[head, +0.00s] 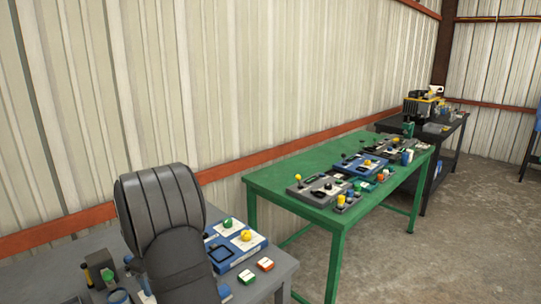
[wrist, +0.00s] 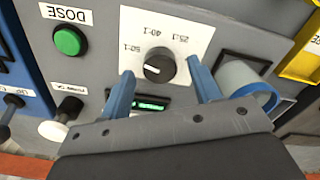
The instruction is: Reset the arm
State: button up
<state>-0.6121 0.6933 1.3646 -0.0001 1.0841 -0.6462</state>
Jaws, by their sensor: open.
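The fingers point at a grey panel (wrist: 110,20) and stand on either side of a black rotary knob (wrist: 159,67) on a white dial plate marked 50:1, 40:1 and 25:1. I cannot tell whether a finger touches the panel. A small display (wrist: 150,106) glows green below the knob. In the head view my dark arm covers part of the grey table, and the gripper's fingers are hidden.
A green table (head: 262,181) with several devices stands to the right. A dark bench (head: 455,128) is behind it. Concrete floor (head: 455,240) is clear.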

jog(key=shift+f, duration=0.45)
notch_tip(320, 180, up, 17)
notch_tip(320, 180, down, 17)
jog(key=shift+f, duration=0.15)
jog(key=m, duration=1.2)
jog(key=shift+m, duration=2.1)
